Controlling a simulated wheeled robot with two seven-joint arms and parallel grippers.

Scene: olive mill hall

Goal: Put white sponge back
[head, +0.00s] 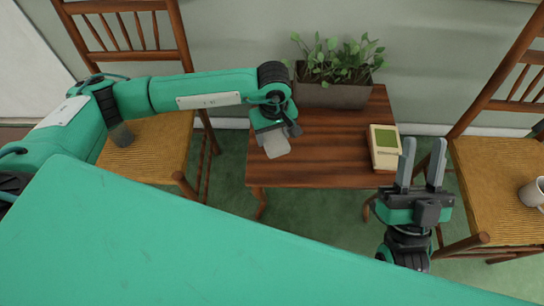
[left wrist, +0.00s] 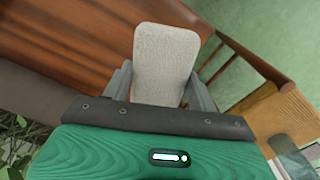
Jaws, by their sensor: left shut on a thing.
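The white sponge (head: 277,148) is a pale, flat block with rounded corners. My left gripper (head: 275,132) is shut on it at the left part of the small wooden table (head: 320,160). In the left wrist view the sponge (left wrist: 165,55) sticks out between the two grey fingers of the left gripper (left wrist: 160,90). I cannot tell whether the sponge touches the tabletop. My right gripper (head: 422,160) is open and empty, its fingers pointing up in the picture, in front of the table's right side.
A planter (head: 332,95) with green leaves stands at the table's back. A cream box with a green top patch (head: 384,147) lies at the table's right edge. The table's middle is clear. Wooden chairs stand left (head: 160,160) and right (head: 490,170); a mug (head: 533,192) is on the right one.

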